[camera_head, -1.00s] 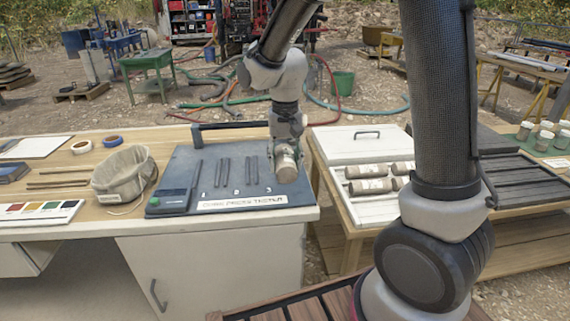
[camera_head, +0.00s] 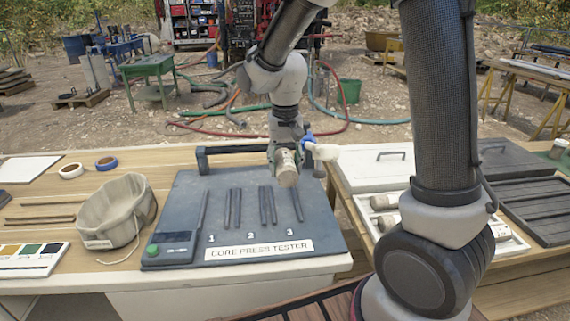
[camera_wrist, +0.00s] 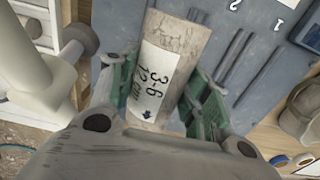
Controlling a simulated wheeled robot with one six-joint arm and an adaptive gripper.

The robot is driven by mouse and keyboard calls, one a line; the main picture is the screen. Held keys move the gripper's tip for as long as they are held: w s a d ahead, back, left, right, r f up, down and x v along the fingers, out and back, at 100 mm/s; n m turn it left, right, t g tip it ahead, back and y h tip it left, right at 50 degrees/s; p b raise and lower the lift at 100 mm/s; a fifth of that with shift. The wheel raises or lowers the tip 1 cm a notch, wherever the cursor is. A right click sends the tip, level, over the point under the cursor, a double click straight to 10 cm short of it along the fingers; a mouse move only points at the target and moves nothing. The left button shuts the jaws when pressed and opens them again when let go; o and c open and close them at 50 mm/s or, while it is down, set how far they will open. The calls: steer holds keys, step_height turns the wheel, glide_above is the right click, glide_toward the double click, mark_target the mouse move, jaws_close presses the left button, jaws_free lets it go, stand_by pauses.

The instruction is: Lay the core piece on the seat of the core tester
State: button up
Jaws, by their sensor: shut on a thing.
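The core piece (camera_head: 287,167) is a short grey-brown cylinder. My gripper (camera_head: 284,158) is shut on it, pointing down over the back right of the core press tester (camera_head: 185,205). The tester is a dark grey slab with pairs of raised dark bars marked 1, 2 and 3. In the head view the piece overlaps the far end of the rightmost pair, and its height is unclear. In the wrist view the core piece (camera_wrist: 180,50) lies between the green finger pads, its white label reading "3-6 12 cm". Its near end is hidden by my gripper.
A tray (camera_head: 362,208) with more cores stands right of the tester, partly behind my arm. A cloth bag (camera_head: 115,210) stands left. A handle (camera_head: 235,150) runs along the tester's back edge. A pale object with blue (camera_head: 322,152) shows beside my gripper; I cannot tell what it is.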

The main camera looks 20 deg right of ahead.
steer(key=shift+w+f, duration=0.2)
steer(key=shift+w, duration=0.15)
glide_toward(284, 204)
steer(key=shift+w+d+f, duration=0.1)
steer(key=shift+f, duration=2.65)
steer(key=shift+f, duration=0.35)
steer(key=o, duration=1.6)
